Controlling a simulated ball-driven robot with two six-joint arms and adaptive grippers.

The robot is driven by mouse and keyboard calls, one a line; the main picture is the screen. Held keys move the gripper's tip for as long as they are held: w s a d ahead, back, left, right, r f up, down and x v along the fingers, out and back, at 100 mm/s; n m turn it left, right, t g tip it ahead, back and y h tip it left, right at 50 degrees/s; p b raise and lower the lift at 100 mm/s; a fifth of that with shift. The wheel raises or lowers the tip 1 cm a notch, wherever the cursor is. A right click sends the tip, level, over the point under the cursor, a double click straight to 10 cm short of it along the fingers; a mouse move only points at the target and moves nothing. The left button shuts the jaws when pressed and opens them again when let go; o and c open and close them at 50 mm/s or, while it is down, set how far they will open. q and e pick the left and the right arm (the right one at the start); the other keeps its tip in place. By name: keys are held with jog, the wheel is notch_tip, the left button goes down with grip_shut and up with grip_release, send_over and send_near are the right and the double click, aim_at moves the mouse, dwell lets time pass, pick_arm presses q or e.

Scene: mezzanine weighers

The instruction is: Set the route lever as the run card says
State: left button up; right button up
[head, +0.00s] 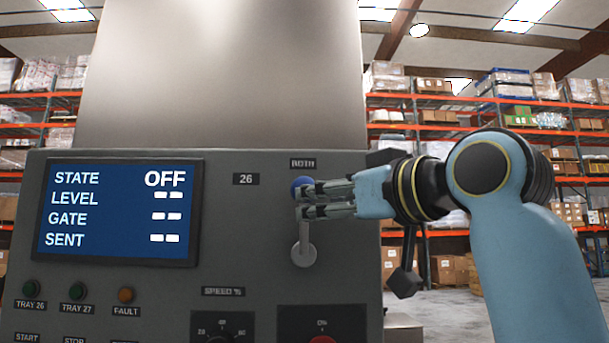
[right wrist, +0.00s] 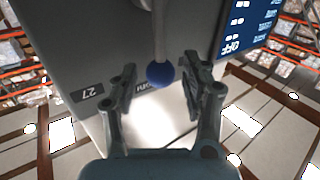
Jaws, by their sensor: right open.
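The route lever (head: 304,232) has a grey stem and a blue ball knob (head: 300,183). It stands upright on the panel, its knob just below the BOTH label (head: 303,163). The 26 label (head: 245,179) is to its left. My right gripper (head: 308,200) reaches in from the right with its fingers at the knob, partly covering it. In the right wrist view the knob (right wrist: 160,75) lies between the open fingers, with a gap on each side. That view also shows a 27 label (right wrist: 93,91). I see no run card. My left gripper is out of view.
The screen (head: 120,211) reads STATE OFF, with dashes for LEVEL, GATE and SENT. Below are TRAY 26, TRAY 27 and FAULT lamps (head: 126,295), a SPEED dial (head: 218,333) and a red control (head: 322,340). Pallet racks stand behind the machine.

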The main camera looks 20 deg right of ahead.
aim_at(305, 204)
jog(key=x, duration=0.5)
jog(key=shift+w+a, duration=0.1)
jog(key=shift+w, duration=0.1)
